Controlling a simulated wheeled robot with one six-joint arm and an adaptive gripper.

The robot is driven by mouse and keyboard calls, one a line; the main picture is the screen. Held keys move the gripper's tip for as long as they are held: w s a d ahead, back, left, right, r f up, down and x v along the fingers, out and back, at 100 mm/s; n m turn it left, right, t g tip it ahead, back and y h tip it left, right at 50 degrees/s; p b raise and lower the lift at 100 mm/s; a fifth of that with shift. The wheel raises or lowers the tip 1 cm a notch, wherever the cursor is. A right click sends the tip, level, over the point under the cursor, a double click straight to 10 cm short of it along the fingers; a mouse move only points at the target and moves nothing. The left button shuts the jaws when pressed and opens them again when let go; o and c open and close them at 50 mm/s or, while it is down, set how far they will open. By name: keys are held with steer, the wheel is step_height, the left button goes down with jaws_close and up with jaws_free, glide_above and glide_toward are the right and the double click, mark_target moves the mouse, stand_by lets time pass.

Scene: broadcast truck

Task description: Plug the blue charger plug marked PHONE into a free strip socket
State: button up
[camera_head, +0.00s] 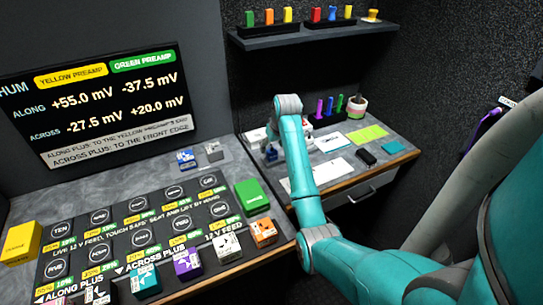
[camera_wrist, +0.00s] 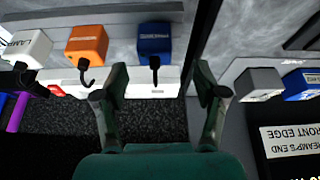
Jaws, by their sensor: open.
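In the wrist view a blue plug (camera_wrist: 155,40) with a short dark hooked cord and a pale label lies ahead of the space between my fingertips. The label is upside down and hard to read. My gripper (camera_wrist: 162,98) is open, with its fingers apart and nothing held. A white strip (camera_wrist: 140,84) shows behind the fingers; its sockets are not clear. An orange plug (camera_wrist: 86,45) and a white plug (camera_wrist: 30,45) stand in a row left of the blue plug. In the head view a blue block (camera_head: 270,153) shows beside my arm, whose gripper is mostly hidden.
A grey block (camera_wrist: 259,82) and another blue block (camera_wrist: 302,84) are at the right of the wrist view. The panel desk (camera_head: 228,168) is left of my arm. The right desk (camera_head: 338,172) holds papers, a black device (camera_head: 366,156) and a plant pot (camera_head: 357,106). A shelf (camera_head: 315,33) hangs above.

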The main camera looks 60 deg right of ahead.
mark_target(272, 151)
steer(key=x, duration=0.5)
steer(key=shift+s+d, duration=0.2)
steer(key=shift+s, duration=0.15)
steer(key=shift+c, duration=0.3)
steer(key=c, duration=1.2)
